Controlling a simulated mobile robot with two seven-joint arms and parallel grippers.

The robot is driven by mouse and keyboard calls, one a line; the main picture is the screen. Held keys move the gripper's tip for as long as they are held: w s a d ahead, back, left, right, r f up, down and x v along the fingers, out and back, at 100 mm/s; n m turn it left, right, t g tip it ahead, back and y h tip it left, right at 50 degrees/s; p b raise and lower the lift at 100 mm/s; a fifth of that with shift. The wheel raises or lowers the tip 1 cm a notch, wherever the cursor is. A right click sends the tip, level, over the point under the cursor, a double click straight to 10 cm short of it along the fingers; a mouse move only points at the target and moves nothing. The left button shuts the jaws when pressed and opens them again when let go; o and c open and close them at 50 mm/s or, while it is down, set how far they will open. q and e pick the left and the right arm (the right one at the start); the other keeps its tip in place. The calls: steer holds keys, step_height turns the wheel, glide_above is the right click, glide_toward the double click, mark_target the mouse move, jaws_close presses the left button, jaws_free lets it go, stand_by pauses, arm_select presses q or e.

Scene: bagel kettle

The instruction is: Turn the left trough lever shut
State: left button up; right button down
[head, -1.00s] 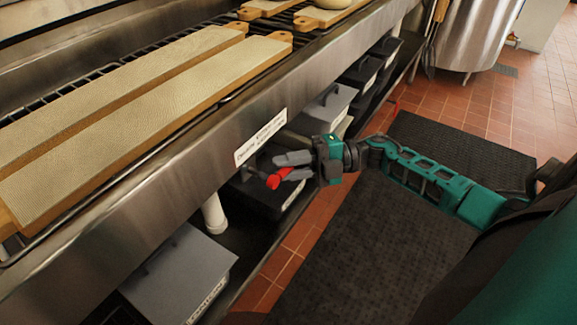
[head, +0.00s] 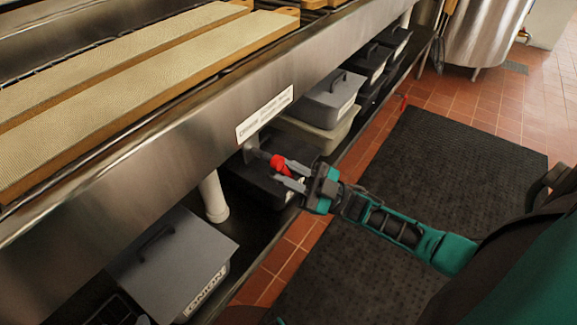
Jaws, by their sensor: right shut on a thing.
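The left trough lever, with a red handle (head: 279,163), sits at the end of a short grey pipe under the steel trough (head: 205,132), just below a white label (head: 265,115). My right gripper (head: 291,174) comes in from the right, shut on the red handle. Its grey fingers lie on either side of the handle and hide part of it. The valve body behind is dark and hard to make out. My left gripper is not in view.
Wooden boards (head: 150,90) lie on top of the trough. Below are a grey lidded bin (head: 172,262), a white drain pipe (head: 214,198), a dark bin and more bins. A black mat (head: 400,200) covers the floor.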

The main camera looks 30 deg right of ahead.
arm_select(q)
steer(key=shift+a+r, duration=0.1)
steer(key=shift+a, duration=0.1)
arm_select(e)
steer(key=shift+s+a+f+m+t+h, duration=0.2)
steer(key=shift+a+m+t+h, duration=0.2)
steer(key=shift+m+t+h, duration=0.85)
steer(key=shift+s+a+f+m+t+h, duration=0.15)
steer(key=shift+a+m+t+h, duration=0.35)
steer(key=shift+m+t, duration=1.35)
steer(key=shift+s+a+f+m+t+h, duration=0.1)
steer(key=shift+s+a+m+t+h, duration=0.15)
steer(key=shift+m+t+h, duration=1.35)
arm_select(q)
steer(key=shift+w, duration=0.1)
arm_select(e)
steer(key=shift+a+m+g+y, duration=0.1)
steer(key=shift+m+g+y, duration=0.5)
steer(key=shift+m, duration=0.2)
steer(key=c, duration=1.1)
jaws_free()
steer(key=shift+r, duration=0.1)
arm_select(q)
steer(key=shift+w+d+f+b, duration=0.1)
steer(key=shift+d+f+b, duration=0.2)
steer(key=shift+b, duration=0.35)
arm_select(e)
steer(key=v, duration=1.2)
steer(key=shift+s+f, duration=0.25)
steer(key=shift+f, duration=0.05)
